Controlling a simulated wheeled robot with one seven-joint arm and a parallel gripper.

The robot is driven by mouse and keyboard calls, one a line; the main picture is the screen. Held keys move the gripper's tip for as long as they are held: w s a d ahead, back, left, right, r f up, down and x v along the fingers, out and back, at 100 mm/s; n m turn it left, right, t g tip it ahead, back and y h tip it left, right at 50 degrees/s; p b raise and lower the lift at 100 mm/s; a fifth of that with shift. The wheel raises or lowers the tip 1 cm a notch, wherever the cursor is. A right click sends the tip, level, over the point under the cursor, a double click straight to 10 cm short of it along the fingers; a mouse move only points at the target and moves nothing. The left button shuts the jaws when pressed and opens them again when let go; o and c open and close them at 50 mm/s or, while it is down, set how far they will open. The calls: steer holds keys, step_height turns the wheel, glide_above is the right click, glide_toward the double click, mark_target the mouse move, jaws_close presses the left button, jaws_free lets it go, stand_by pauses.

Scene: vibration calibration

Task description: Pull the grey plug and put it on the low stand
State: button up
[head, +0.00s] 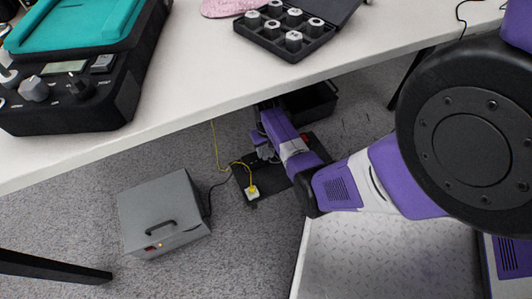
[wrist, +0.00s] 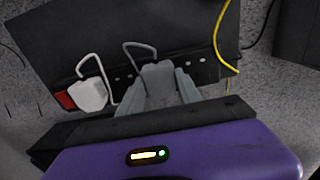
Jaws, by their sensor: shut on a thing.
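A grey plug (wrist: 158,74) with a thin wire loop sits between the two grey fingers of my gripper (wrist: 160,92) in the wrist view. The fingers are shut on it. It is over a dark strip (wrist: 190,68) with small sockets; I cannot tell whether its pins are in a socket. In the head view my gripper (head: 264,146) is low under the table, above a dark board (head: 272,176) on the floor, and the plug is not clear there. I cannot make out for sure which thing is the low stand.
A white plug (wrist: 92,95) with a wire loop stands beside a red switch (wrist: 65,100). A yellow cable (head: 216,145) runs to a pale plug (head: 252,192) on the board. A grey box (head: 162,212) stands left. The white table (head: 200,85) edge is above my arm.

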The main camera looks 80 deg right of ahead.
mark_target(270, 153)
steer(key=shift+r+p, duration=0.85)
steer(key=shift+p, duration=0.5)
stand_by(1.0)
steer(key=shift+r+p, duration=1.7)
steer(key=shift+p, duration=0.15)
steer(key=shift+s+a+p, duration=0.2)
steer(key=shift+s+p, duration=0.3)
steer(key=shift+s, duration=0.3)
steer(key=s+a+f, duration=0.1)
steer(key=s, duration=0.2)
steer(key=s+f+p, duration=0.1)
steer(key=s, duration=0.3)
steer(key=s+a+f+p, duration=0.1)
steer(key=s+f, duration=0.1)
steer(key=s, duration=0.1)
steer(key=shift+s+a, duration=0.25)
steer(key=shift+a, duration=0.05)
steer(key=shift+f+b, duration=1.2)
steer(key=shift+f, duration=0.3)
steer(key=shift+f, duration=0.35)
